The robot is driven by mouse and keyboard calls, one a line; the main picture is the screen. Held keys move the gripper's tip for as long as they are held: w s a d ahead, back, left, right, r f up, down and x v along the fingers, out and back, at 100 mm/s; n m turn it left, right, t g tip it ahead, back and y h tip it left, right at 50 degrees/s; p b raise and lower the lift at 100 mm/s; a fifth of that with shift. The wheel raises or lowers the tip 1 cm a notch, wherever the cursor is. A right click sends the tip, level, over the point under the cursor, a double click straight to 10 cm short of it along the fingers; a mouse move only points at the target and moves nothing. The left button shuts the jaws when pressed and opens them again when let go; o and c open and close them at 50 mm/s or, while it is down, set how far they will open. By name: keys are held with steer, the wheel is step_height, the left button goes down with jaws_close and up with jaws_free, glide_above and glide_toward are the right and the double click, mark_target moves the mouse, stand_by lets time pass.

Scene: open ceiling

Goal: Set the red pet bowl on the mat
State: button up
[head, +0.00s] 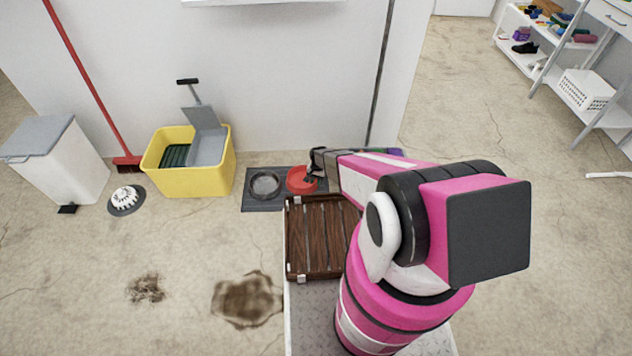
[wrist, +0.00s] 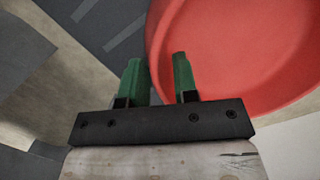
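The red pet bowl (head: 299,181) is over the right part of the dark grey mat (head: 257,207) by the wall. I cannot tell whether its base touches the mat. In the wrist view the bowl (wrist: 240,55) fills the upper right. My gripper (wrist: 159,78) has its green fingers on either side of the bowl's rim, the right one inside, the left one outside. They are only a little apart and look shut on the rim. In the head view my gripper (head: 313,175) is at the bowl's right side, its fingertips partly hidden.
A dark bowl (head: 265,184) stands on the mat's left part, close to the red one. A yellow bin (head: 190,180) stands left of the mat. A brown slatted crate (head: 320,240) lies in front of the mat. The floor at left front has dark stains (head: 247,298).

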steer(key=shift+o, duration=1.2)
step_height(320, 180, up, 12)
steer(key=w, duration=0.2)
steer(key=s+d+r+n, duration=0.1)
steer(key=s+d+r, duration=0.2)
steer(key=s+r, duration=0.5)
steer(key=s+d+r+n+t, duration=0.1)
steer(key=s+d+r, duration=0.3)
steer(key=r, duration=1.4)
steer(key=s+d+r+n, duration=0.3)
steer(key=s+d+r, duration=0.1)
steer(key=s+r, duration=0.8)
steer(key=shift+r+t+h, duration=0.3)
steer(key=shift+r+h, duration=0.1)
steer(key=shift+r, duration=0.55)
